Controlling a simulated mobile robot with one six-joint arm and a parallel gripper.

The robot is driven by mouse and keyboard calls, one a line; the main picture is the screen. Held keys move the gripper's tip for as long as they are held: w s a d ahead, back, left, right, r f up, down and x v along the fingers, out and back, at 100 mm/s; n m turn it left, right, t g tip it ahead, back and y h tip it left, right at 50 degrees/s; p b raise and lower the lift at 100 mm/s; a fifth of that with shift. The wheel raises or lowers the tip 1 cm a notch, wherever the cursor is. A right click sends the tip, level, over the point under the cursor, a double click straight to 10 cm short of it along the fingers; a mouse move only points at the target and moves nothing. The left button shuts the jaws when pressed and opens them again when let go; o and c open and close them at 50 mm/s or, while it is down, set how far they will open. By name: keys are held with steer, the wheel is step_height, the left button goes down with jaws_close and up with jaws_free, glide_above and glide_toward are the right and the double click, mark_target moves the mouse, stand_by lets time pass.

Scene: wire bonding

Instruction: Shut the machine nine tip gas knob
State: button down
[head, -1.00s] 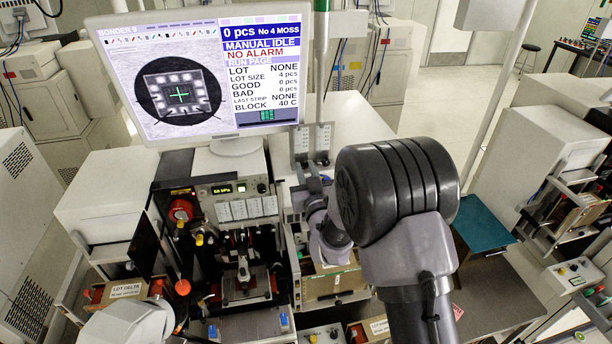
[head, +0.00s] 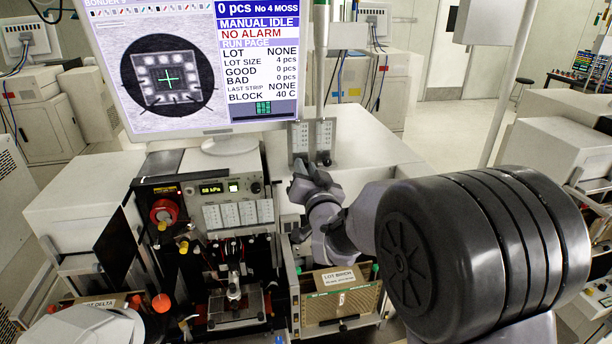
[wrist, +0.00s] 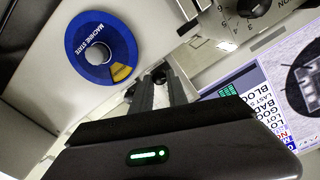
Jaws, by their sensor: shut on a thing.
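My gripper (head: 304,174) reaches up to two small grey panels behind the machine, below and right of the monitor. In the wrist view its two grey fingers (wrist: 161,88) are shut on a small dark knob (wrist: 158,74), which shows only in part between the tips. No label on this knob can be read, so I cannot confirm that it is the tip gas knob, nor tell its turn. In the head view the fingers cover most of it. Another black knob (head: 327,159) hangs below the right panel (head: 326,137), just beside my gripper.
The monitor (head: 190,70) stands left of my gripper and also shows in the wrist view. A blue "MACHINE STATE" disc (wrist: 101,48) and a numbered dial (wrist: 252,8) are near the fingers. The bonder's red knob (head: 164,212) is lower left. The white top (head: 375,140) to the right is clear.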

steer(key=shift+r, duration=0.15)
steer(key=c, duration=1.3)
jaws_free()
steer(key=shift+w, duration=0.15)
steer(key=b+v, duration=0.2)
steer(key=v, duration=1.5)
steer(key=shift+s, duration=0.3)
